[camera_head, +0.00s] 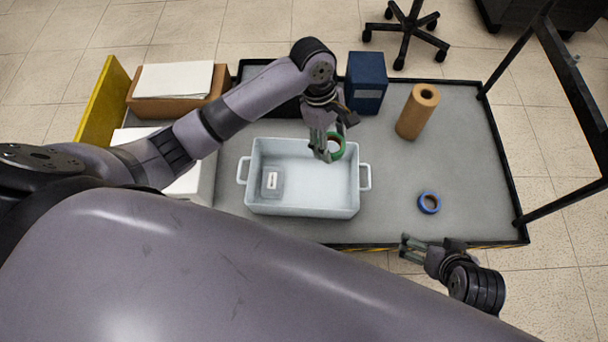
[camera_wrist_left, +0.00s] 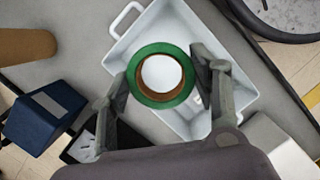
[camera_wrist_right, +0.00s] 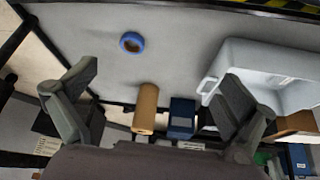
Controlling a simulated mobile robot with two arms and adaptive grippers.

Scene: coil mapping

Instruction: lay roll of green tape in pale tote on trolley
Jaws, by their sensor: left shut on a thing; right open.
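The roll of green tape (camera_head: 337,147) is held by my left gripper (camera_head: 322,150) above the right back part of the pale tote. In the left wrist view the green tape (camera_wrist_left: 142,92) sits between both fingers of the left gripper (camera_wrist_left: 162,90), with the tote behind it. The pale tote (camera_head: 300,211) stands on the grey trolley (camera_head: 455,130) and also shows in the right wrist view (camera_wrist_right: 262,58). A small grey item with a white label (camera_head: 271,181) lies inside it at the left. My right gripper (camera_head: 418,252) is open and empty beyond the trolley's near edge.
A blue tape roll (camera_head: 429,203) lies right of the tote. A brown cylinder (camera_head: 417,112) and a blue box (camera_head: 366,82) stand behind it. A brown box with white sheets (camera_head: 175,82) is at the back left. The trolley's handle (camera_head: 572,90) rises at the right.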

